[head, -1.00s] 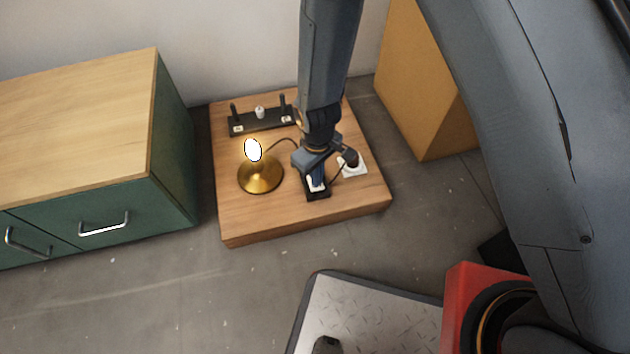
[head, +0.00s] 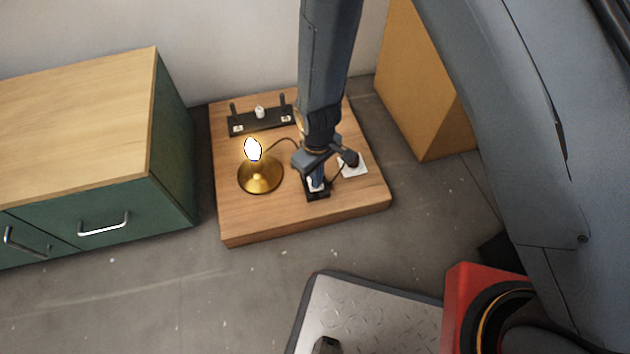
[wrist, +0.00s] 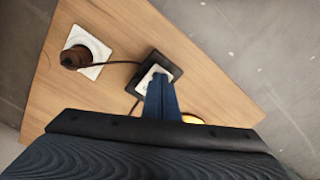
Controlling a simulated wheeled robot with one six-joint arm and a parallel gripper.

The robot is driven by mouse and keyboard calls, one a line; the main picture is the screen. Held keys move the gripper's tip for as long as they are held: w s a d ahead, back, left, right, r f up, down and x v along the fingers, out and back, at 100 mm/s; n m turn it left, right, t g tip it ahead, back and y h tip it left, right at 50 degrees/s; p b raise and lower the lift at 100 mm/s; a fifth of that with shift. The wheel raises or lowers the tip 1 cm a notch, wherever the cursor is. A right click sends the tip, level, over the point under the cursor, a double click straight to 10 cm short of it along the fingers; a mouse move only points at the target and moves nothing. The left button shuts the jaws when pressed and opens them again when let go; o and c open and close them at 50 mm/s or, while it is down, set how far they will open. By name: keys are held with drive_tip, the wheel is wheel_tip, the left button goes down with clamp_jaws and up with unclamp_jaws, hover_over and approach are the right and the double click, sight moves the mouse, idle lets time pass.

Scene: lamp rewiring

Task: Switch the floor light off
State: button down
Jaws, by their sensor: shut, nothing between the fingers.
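The floor light is a brass lamp (head: 260,176) with a glowing white bulb (head: 253,149), standing on a low wooden board (head: 250,226). A black switch box with a white rocker (head: 317,186) sits on the board to the right of the lamp. It also shows in the wrist view as a black switch frame (wrist: 171,71). My gripper (wrist: 162,85) is shut and empty, with its fingertips at the white rocker. The fingers hide part of the rocker, and I cannot tell whether they touch it. The bulb is lit.
A dark plug sits in a white wall-type socket (head: 355,170) on the board, with a cable to the switch. A black holder (head: 262,120) with two posts stands at the back. A green cabinet (head: 150,205) is at left, an ochre box (head: 420,100) at right.

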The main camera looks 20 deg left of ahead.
drive_tip(key=shift+f, duration=0.4)
wheel_tip(320, 180, up, 7)
drive_tip(key=p, duration=0.6)
idle(0.6)
idle(0.3)
